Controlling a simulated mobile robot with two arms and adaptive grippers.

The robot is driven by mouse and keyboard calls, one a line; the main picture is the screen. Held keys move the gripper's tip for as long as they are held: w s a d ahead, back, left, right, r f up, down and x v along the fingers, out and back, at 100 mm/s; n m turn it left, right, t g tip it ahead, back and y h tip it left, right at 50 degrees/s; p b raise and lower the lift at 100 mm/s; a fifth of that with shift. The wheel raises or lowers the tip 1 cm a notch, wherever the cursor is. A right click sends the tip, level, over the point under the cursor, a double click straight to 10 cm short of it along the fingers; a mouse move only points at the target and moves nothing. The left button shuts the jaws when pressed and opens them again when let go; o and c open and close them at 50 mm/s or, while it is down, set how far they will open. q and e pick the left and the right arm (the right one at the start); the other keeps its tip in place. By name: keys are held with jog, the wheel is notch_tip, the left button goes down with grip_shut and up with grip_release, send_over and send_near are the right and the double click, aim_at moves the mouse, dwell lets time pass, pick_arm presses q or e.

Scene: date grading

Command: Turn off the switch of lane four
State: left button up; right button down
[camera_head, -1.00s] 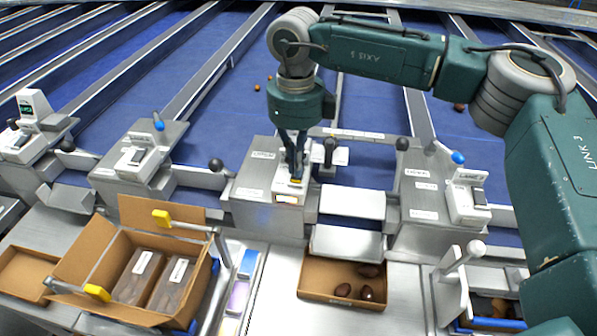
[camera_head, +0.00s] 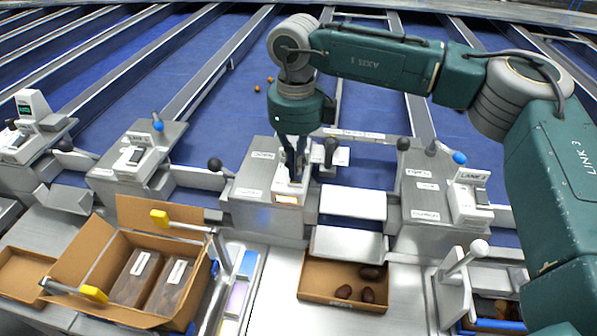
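The middle lane station is a grey metal cabinet (camera_head: 262,182) with a white switch box (camera_head: 288,197) on its front top. My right gripper (camera_head: 294,178) points down at this switch box, its dark fingers together and holding nothing. The fingertips are at or just above the switch and hide much of it and any lane label; I cannot tell whether they touch. The rocker's position is not clear. The right-hand station has a similar switch (camera_head: 481,197), labelled Lane 3. My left gripper is not in view.
A black-knobbed lever (camera_head: 215,165) stands left of the middle station and a dark handle (camera_head: 331,150) just right of my fingers. A cardboard tray (camera_head: 318,290) with several dates sits in front. An open carton (camera_head: 70,262) with packs is at the left. Blue lanes lie behind.

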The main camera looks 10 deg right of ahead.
jog(key=shift+f, duration=0.2)
jog(key=shift+s+r, duration=0.1)
jog(key=shift+w+r+p, duration=0.2)
jog(key=shift+r+p, duration=0.25)
jog(key=shift+r, duration=0.45)
jog(key=shift+r+p, duration=1.25)
jog(key=shift+r, duration=1.3)
jog(key=shift+s, duration=0.1)
jog(key=shift+f, duration=0.1)
